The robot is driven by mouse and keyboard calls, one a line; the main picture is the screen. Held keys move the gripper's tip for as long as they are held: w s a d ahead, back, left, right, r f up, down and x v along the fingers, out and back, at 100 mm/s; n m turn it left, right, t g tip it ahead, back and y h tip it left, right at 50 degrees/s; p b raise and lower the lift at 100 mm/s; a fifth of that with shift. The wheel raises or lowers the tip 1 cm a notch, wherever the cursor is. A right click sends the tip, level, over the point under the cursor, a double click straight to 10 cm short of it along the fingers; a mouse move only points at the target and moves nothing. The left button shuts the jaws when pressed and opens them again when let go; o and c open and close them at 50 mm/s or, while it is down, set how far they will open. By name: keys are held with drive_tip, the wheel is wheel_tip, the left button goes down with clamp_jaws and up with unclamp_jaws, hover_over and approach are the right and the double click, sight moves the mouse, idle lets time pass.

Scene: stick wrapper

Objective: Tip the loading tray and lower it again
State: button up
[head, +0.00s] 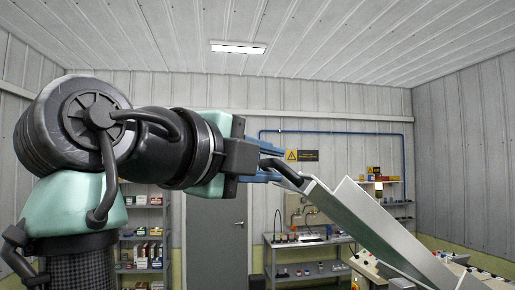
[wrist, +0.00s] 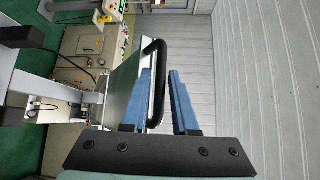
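The loading tray (head: 385,232) is a grey metal trough at the right of the head view. It is tilted steeply, with its handle end raised and its body sloping down to the right. Its black bar handle (head: 287,172) sticks out at the raised end. The tray's lower end is cut off by the head view's edge.
A workbench (head: 308,242) with small items stands at the back wall, beside a grey door (head: 216,240). A shelf (head: 145,238) with boxes is left of the door. Machine panels (wrist: 85,70) show left of the tray in the wrist view. The air above the tray looks clear.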

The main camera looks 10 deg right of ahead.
clamp_jaws()
idle(1.5)
